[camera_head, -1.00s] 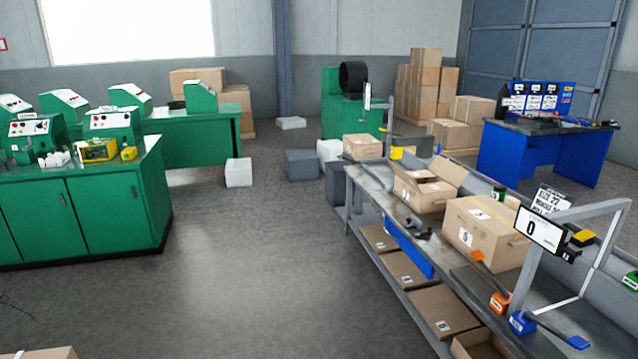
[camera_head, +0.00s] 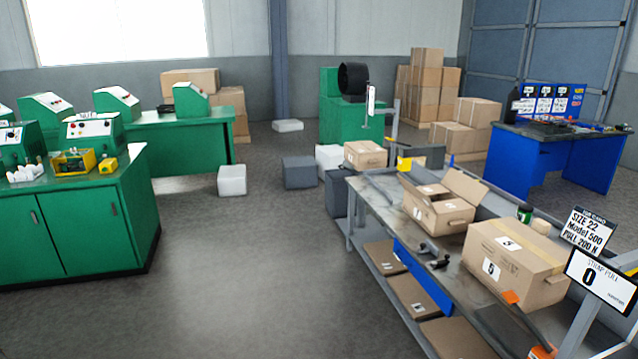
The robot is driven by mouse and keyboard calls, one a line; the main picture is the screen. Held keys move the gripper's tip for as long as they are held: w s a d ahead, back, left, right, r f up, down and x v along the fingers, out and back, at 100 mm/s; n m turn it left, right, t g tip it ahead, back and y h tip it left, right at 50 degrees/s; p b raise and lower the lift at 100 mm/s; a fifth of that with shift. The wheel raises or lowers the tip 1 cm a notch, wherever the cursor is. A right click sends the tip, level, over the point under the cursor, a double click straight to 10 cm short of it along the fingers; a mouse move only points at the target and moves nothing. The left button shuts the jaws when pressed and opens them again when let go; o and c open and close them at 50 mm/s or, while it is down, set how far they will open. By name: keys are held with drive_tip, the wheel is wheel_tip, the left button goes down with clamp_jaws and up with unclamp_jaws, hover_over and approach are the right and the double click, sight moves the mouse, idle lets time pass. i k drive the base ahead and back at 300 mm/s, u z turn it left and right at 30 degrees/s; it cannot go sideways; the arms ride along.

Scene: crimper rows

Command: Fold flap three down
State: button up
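An open cardboard box (camera_head: 425,217) stands on the grey workbench (camera_head: 378,190). One flap (camera_head: 466,187) stands raised and tilted outward on its right side. Other flaps at its left and front look lower, and small white labels show on the box. I cannot read which flap is number three. A larger closed box (camera_head: 512,262) with white labels stands nearer on the same bench. My gripper is not in view.
A black tape tool (camera_head: 436,255) lies between the boxes. A display sign (camera_head: 601,280) reading 0 stands at the bench's near right. Flat cartons (camera_head: 412,297) lie on the lower shelf. Green cabinets (camera_head: 80,220) stand at left; the floor (camera_head: 255,270) between is clear.

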sight(413, 190)
drive_tip(key=i, duration=0.65)
drive_tip(key=z, duration=0.35)
drive_tip(key=i, duration=1.6)
drive_tip(key=u, duration=0.05)
